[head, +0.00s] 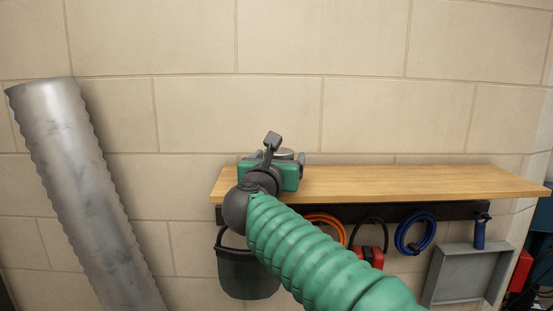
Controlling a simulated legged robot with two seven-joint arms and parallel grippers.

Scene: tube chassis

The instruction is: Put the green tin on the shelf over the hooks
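My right gripper (286,148) is at the left end of the wooden shelf (420,182), reached by my green ribbed arm from the lower right. Its grey fingers stand up on either side of a grey round-topped thing (284,152). This may be the lid of the green tin, but the green block below it may be part of my gripper, so I cannot be sure. Whether the fingers touch it is hidden. Hooks under the shelf carry an orange cable loop (328,219) and a blue cable loop (417,232). My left gripper is not in view.
A dark bucket (246,272) hangs under the shelf's left end. A red-handled item (372,256), a blue-handled tool (480,231) and a grey tray (433,290) are below the shelf. The shelf top is clear from its middle to its right end.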

